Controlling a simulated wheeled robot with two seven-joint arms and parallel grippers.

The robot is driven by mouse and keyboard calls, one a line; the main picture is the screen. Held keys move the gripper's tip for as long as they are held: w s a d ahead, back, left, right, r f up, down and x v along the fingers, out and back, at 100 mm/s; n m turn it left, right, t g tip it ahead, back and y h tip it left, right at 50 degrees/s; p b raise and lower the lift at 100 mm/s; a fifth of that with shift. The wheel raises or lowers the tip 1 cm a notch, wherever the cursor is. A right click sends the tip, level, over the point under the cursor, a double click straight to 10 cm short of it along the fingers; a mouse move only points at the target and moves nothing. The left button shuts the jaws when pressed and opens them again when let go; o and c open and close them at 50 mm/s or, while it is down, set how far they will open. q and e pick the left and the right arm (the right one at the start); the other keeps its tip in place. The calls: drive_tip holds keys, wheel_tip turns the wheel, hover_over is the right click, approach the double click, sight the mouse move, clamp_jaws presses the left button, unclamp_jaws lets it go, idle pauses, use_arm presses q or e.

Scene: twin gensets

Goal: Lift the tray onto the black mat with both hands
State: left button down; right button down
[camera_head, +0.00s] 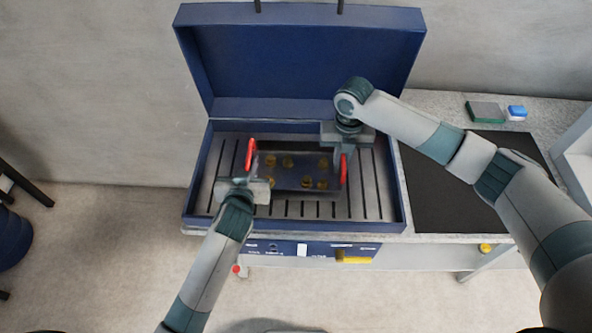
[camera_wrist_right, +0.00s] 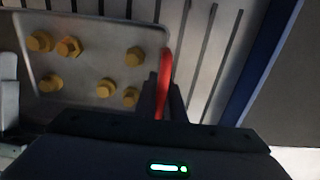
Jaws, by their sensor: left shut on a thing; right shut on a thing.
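The grey tray (camera_head: 297,180) carries several brass-yellow nuts or bolts and sits inside the blue open case, over its slatted floor. It has a red handle at each end. My left gripper (camera_head: 254,170) is shut on the left red handle (camera_head: 250,154). My right gripper (camera_head: 343,165) is shut on the right red handle (camera_head: 343,172); the right wrist view shows its fingers on either side of that handle (camera_wrist_right: 166,75). The black mat (camera_head: 450,190) lies on the bench right of the case, partly hidden by my right arm. I cannot tell whether the tray touches the slats.
The blue case (camera_head: 394,215) has walls around the tray and a raised lid (camera_head: 300,60) behind. A green-grey block (camera_head: 485,111) and a blue-white block (camera_head: 516,113) lie beyond the mat. The mat's visible surface is bare.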

sight(249, 152)
use_arm(q)
drive_tip(key=shift+r, duration=0.15)
use_arm(e)
drive_tip(key=shift+w+r, duration=0.1)
drive_tip(key=shift+r, duration=0.1)
